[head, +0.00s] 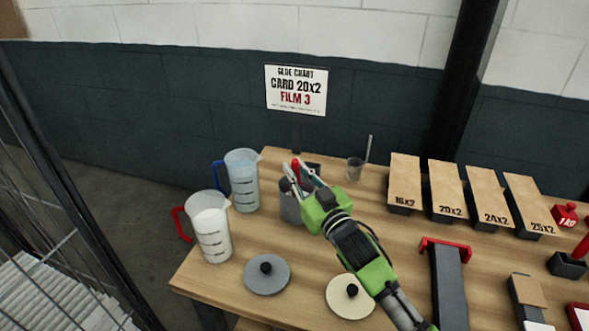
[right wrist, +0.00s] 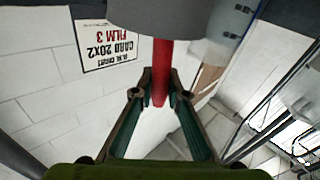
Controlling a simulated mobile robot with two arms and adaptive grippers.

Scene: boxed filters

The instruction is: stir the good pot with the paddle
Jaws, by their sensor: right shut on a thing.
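My right gripper (head: 293,174) is shut on the red handle of the paddle (head: 296,167). The handle also shows between the fingers in the right wrist view (right wrist: 161,75). A grey pot (head: 291,209) stands at the back left of the table, directly under the fingers and partly hidden by them. In the right wrist view the handle runs up to a grey round body (right wrist: 160,18), which looks like the pot. The paddle's lower end is hidden, so I cannot tell its depth or what the pot contains. My left gripper is not in view.
Blue-handled (head: 242,182) and red-handled (head: 211,230) jugs stand left of the pot. A grey lid (head: 268,282) and cream lid (head: 350,306) lie in front. A cup with a stick (head: 355,168) stands behind. A chart sign (head: 296,90) and several labelled bins (head: 404,172) are beyond.

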